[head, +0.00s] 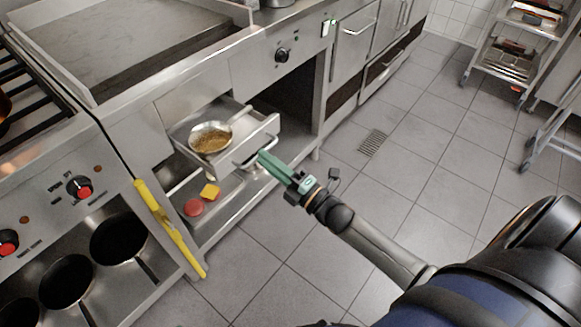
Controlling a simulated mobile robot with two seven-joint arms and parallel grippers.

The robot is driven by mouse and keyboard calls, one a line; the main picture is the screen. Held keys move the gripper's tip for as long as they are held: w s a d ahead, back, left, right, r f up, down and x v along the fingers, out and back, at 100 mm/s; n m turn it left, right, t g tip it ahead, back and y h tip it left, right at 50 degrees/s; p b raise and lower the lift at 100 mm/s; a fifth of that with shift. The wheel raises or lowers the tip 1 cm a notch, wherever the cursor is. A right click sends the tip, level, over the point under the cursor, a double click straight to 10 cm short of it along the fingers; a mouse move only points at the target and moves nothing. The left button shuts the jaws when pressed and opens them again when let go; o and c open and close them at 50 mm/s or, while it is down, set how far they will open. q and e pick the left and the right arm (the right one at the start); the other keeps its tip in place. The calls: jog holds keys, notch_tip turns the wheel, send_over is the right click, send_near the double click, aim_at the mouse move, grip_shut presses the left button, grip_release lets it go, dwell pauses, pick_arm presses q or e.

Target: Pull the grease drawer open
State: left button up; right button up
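The grease drawer (262,126) is a steel drawer under the griddle. It stands pulled out from its opening, with a round pan of brown, grainy contents (211,138) inside. Its bar handle (241,164) runs along the front face. My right gripper (262,156), with green fingers, reaches in from the lower right and meets the handle. Its fingers look closed around the bar, though the tips are small and partly hidden. My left gripper is not in view.
A griddle plate (130,50) lies above the drawer. On the shelf below are a red round item (194,207) and a yellow one (210,191). The tiled floor (330,240) in front is clear; a wheeled rack (512,50) stands far right.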

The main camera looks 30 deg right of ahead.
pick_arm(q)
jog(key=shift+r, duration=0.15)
pick_arm(e)
jog(key=v, duration=0.9)
jog(key=shift+s, duration=0.4)
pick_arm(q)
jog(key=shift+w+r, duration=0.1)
pick_arm(e)
jog(key=shift+d, duration=0.1)
jog(key=s+a+f+m+g+h, duration=0.4)
jog(key=s+a+f+m+g, duration=0.65)
jog(key=m, duration=0.85)
pick_arm(q)
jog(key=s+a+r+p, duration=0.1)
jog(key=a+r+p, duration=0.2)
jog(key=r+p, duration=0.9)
jog(key=p, duration=0.5)
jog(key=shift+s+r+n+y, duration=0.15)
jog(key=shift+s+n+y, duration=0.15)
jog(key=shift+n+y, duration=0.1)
pick_arm(e)
notch_tip(320, 180, up, 11)
jog(key=s+d+m, duration=0.1)
jog(key=s+d, duration=0.1)
jog(key=shift+r+t+h, duration=0.25)
jog(key=shift+t+h, duration=0.05)
jog(key=shift+t, duration=0.15)
jog(key=shift+d, duration=0.1)
